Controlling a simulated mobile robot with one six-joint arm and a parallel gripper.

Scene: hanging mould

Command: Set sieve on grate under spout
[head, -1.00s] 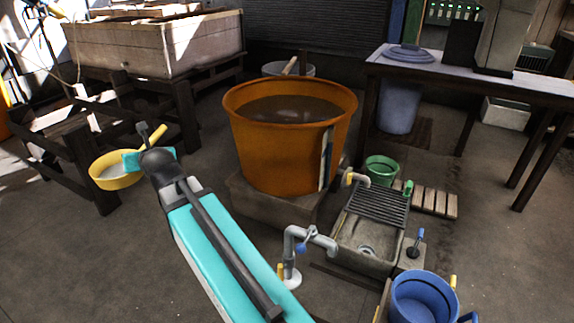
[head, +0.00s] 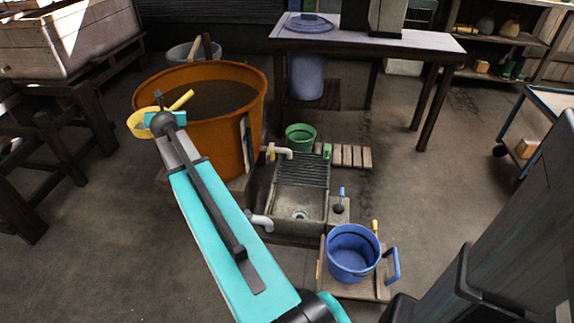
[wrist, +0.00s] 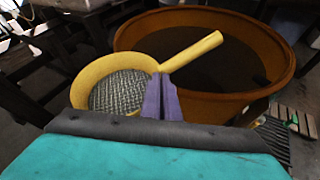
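The yellow sieve (head: 141,124) with mesh and a stick handle shows in the head view at the end of my arm, in front of the orange tub's left side. In the wrist view the sieve (wrist: 97,72) hangs at my gripper (wrist: 161,98), whose purple fingers are closed on its rim near the handle. The dark slatted grate (head: 303,171) lies over the back of a stone sink, well right of the sieve. A pale spout (head: 281,151) reaches in at the grate's back left corner. Part of the grate also shows in the wrist view (wrist: 276,140).
The orange tub (head: 214,139) stands between the sieve and the sink. A grey pipe (head: 261,221) is at the sink's left front. A green bucket (head: 300,137) stands behind the sink and a blue bucket (head: 353,253) in front. A table (head: 365,44) is at the back.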

